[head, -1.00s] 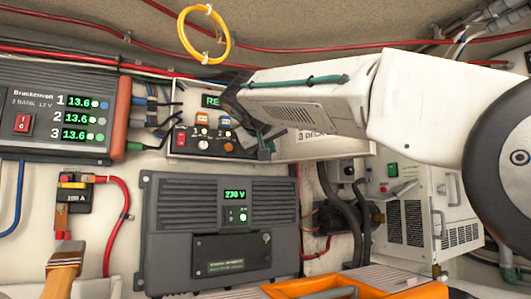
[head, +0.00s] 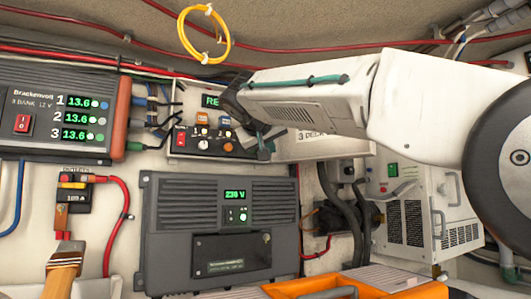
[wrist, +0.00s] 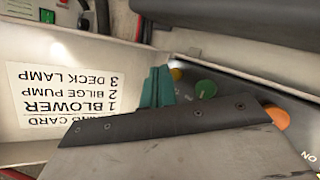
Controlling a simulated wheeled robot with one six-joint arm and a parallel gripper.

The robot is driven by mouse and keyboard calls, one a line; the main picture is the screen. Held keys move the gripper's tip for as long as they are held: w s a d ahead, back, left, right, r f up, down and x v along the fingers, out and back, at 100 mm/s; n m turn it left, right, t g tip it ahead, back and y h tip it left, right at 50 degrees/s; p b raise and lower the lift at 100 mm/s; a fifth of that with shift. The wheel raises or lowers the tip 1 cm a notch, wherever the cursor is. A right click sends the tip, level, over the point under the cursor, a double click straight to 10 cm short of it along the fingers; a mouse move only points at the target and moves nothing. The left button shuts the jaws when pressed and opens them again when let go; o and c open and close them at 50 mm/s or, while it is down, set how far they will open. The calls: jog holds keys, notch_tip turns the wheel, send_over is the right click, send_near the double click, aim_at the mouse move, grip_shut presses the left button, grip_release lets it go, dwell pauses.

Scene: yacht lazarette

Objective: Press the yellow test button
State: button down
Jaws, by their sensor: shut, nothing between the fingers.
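The yellow button (wrist: 177,73) shows small in the wrist view, on the dark panel face beside my fingertips. A green button (wrist: 206,88) and an orange button (wrist: 275,118) lie further right along the same panel. My gripper (wrist: 155,87) has teal fingers held together with nothing between them, just left of the yellow button. I cannot tell whether they touch the panel. In the head view my gripper (head: 264,143) is at the right end of the switch panel (head: 190,152). The yellow button is hidden there.
A white card (wrist: 62,98) listing blower, bilge pump and deck lamp is beside the fingers. The charger (head: 40,105) is at left, the grey 230 V unit (head: 165,230) below. A brush (head: 64,265), cables and an orange toolbox (head: 290,289) are near.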

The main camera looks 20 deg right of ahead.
jog(key=shift+w, duration=0.45)
jog(key=shift+w+a, duration=0.15)
jog(key=shift+w, duration=0.2)
dwell(0.7)
jog(key=shift+s, duration=0.75)
jog(key=shift+s, duration=0.1)
jog(key=s, duration=0.2)
jog(key=s+d, duration=0.1)
jog(key=s, duration=0.1)
jog(key=shift+s+d, duration=0.15)
jog(key=shift+s, duration=0.25)
dwell(0.8)
